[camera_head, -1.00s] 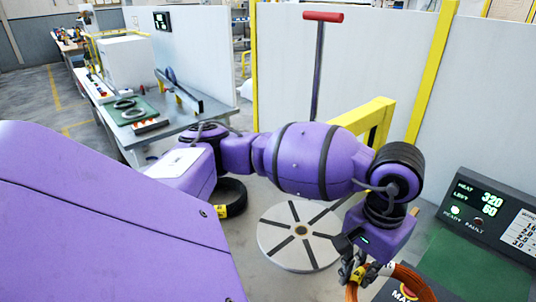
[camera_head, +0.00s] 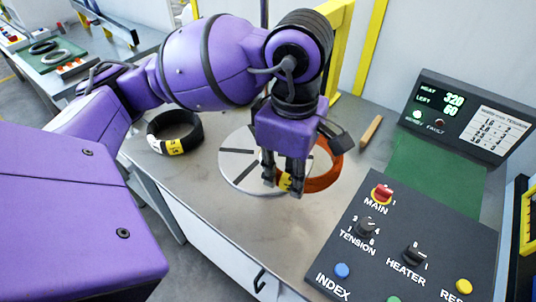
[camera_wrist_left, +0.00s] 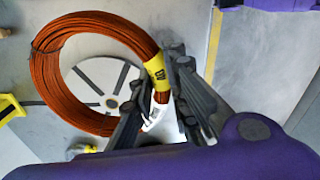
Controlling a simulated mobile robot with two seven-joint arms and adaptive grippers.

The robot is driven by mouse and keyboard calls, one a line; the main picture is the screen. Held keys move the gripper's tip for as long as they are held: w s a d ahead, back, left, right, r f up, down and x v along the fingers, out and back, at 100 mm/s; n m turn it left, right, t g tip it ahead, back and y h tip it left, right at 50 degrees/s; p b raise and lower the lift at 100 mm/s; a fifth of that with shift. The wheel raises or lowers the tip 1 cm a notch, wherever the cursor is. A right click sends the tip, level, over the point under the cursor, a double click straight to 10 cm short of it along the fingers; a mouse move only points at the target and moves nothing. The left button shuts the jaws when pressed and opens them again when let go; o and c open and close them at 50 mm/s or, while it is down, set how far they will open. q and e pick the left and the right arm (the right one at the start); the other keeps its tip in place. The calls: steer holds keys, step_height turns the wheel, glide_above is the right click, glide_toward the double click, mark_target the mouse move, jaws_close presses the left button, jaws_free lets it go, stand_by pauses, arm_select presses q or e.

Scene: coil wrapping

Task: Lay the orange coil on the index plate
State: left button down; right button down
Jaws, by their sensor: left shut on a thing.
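The orange coil (camera_head: 326,180) is a ring of wire with a yellow tag. My left gripper (camera_head: 284,188) points down in the head view and is shut on the coil's rim at the tag. The coil hangs above the right part of the index plate (camera_head: 232,168), a pale round disc with dark slots. In the left wrist view the orange coil (camera_wrist_left: 46,80) is a wide loop, and much of the index plate (camera_wrist_left: 96,72) shows through it. The gripper and coil hide part of the plate in the head view. My right gripper is not in view.
A black coil (camera_head: 190,126) with a yellow label lies left of the plate. A control panel (camera_head: 400,245) with knobs and buttons stands at the right, below a display box (camera_head: 460,118). A wooden stick (camera_head: 371,131) lies behind. The front table surface is bare.

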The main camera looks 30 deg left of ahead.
arm_select(q)
steer(key=n, duration=0.2)
steer(key=n+b, duration=0.1)
steer(key=n, duration=0.2)
steer(key=shift+s+a+r, duration=0.15)
steer(key=shift+n, duration=0.5)
steer(key=shift+w+a, duration=0.2)
steer(key=shift+a, duration=0.1)
steer(key=w+a+f, duration=0.8)
steer(key=shift+w+a+f, duration=0.15)
steer(key=shift+w+a, duration=0.15)
steer(key=shift+w+a+f, duration=0.25)
steer(key=shift+w+f, duration=0.05)
steer(key=shift+f, duration=0.25)
steer(key=shift+w+a+f, duration=0.1)
steer(key=shift+a+f, duration=0.05)
steer(key=shift+f, duration=1.5)
